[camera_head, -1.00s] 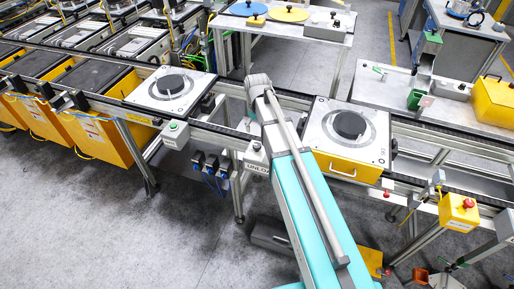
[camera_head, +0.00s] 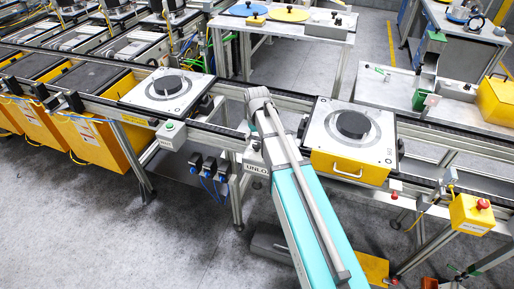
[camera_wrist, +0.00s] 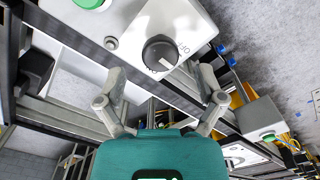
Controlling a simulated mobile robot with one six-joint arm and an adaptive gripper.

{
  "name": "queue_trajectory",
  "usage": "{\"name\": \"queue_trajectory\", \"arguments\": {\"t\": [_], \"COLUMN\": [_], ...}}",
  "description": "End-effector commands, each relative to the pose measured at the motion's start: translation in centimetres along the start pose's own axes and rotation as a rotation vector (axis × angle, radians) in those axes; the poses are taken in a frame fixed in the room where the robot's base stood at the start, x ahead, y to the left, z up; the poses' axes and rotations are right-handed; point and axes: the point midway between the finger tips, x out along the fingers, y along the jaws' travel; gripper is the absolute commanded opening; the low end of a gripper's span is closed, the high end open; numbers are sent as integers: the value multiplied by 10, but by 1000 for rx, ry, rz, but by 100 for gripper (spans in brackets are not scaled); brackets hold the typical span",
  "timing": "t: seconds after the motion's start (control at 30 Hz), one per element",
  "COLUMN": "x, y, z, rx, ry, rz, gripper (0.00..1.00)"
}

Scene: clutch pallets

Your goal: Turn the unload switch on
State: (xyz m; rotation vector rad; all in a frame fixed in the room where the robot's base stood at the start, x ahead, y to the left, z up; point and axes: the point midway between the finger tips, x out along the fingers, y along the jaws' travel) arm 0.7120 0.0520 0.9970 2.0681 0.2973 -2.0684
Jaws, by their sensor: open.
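The unload switch is a round black knob (camera_wrist: 158,53) with a white mark, on a light grey box (camera_wrist: 185,22) in the wrist view. The lettering "OFF" is beside the knob on its right. The white mark lies on the knob's lower right side. In the head view the box labelled "UNLO" (camera_head: 257,168) hangs on the front of the conveyor frame, partly covered by my arm. My gripper (camera_wrist: 161,71) is open and empty, with its fingertips on either side just below the knob. Whether they touch it cannot be told.
A box with a green button (camera_head: 170,130) is mounted left of the switch. Pallets with black discs stand on the conveyor on the left (camera_head: 168,87) and right (camera_head: 350,127). A yellow box with a red button (camera_head: 472,213) hangs at right. The front-left floor is clear.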

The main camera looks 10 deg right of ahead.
Motion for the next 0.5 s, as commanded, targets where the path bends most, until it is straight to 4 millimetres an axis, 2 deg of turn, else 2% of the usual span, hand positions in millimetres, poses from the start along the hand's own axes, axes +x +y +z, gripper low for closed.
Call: {"name": "queue_trajectory", "arguments": {"t": [0.03, 0.2, 0.5], "x": [8, 18, 26], "y": [0, 0, 0], "z": [0, 0, 0], "rx": [0, 0, 0], "ry": [0, 0, 0], "rz": [0, 0, 0], "gripper": [88, 88, 88]}}
